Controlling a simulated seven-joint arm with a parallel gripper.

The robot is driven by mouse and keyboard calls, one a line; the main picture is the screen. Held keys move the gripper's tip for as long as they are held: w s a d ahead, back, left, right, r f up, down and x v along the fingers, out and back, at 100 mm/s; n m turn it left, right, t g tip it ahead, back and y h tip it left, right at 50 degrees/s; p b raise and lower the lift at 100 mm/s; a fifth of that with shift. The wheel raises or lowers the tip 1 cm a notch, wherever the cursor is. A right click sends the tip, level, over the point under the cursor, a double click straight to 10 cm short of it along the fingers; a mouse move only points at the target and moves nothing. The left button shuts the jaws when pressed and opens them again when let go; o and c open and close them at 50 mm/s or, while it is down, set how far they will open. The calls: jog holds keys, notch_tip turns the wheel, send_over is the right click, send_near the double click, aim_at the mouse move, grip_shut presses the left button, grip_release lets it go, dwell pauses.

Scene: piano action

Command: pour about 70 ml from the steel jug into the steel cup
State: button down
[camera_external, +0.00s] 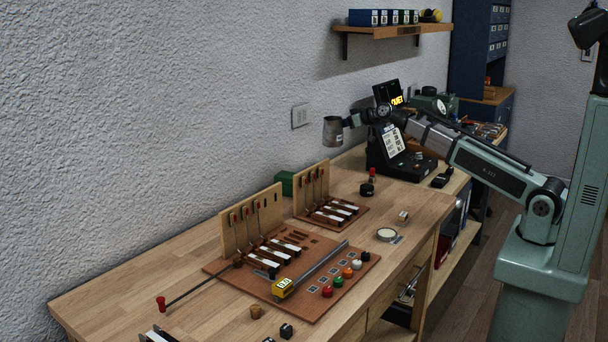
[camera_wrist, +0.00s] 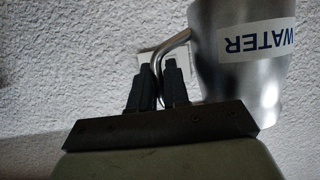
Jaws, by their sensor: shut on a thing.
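The steel jug (camera_external: 333,131) is a grey metal vessel held in the air near the wall, looking roughly upright. In the wrist view the jug (camera_wrist: 238,85) fills the upper right and carries a white WATER label, seen upside down. My gripper (camera_external: 350,121) is beside the jug; in the wrist view its dark fingers (camera_wrist: 158,88) are closed on the jug's thin bent handle. The jug's contents are hidden. I cannot clearly identify the steel cup; a low round thing with a pale top (camera_external: 387,234) stands on the bench and may be it.
The wooden bench (camera_external: 180,262) carries a brown board (camera_external: 245,285) with piano-action parts, a yellow-ended bar (camera_external: 283,287) and several coloured knobs. A smaller key model (camera_external: 330,213) stands behind. A black instrument (camera_external: 400,155) is right of the jug. A wall shelf (camera_external: 385,32) hangs above.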

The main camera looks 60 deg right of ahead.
jog(key=w+a+m+h, duration=0.2)
jog(key=a+m+h, duration=0.15)
jog(key=a, duration=2.15)
jog(key=shift+n, duration=0.25)
jog(key=shift+d+f, duration=0.25)
jog(key=shift+f, duration=1.05)
jog(key=shift+d+f, duration=0.2)
jog(key=shift+f, duration=1.05)
jog(key=shift+a+r, duration=0.1)
jog(key=w+a+r+n+h, duration=0.1)
jog(key=a+r+n+h, duration=0.2)
jog(key=a+n+h, duration=0.2)
jog(key=shift+w+a+n, duration=0.2)
jog(key=shift+a+n, duration=1.2)
jog(key=shift+a, duration=0.4)
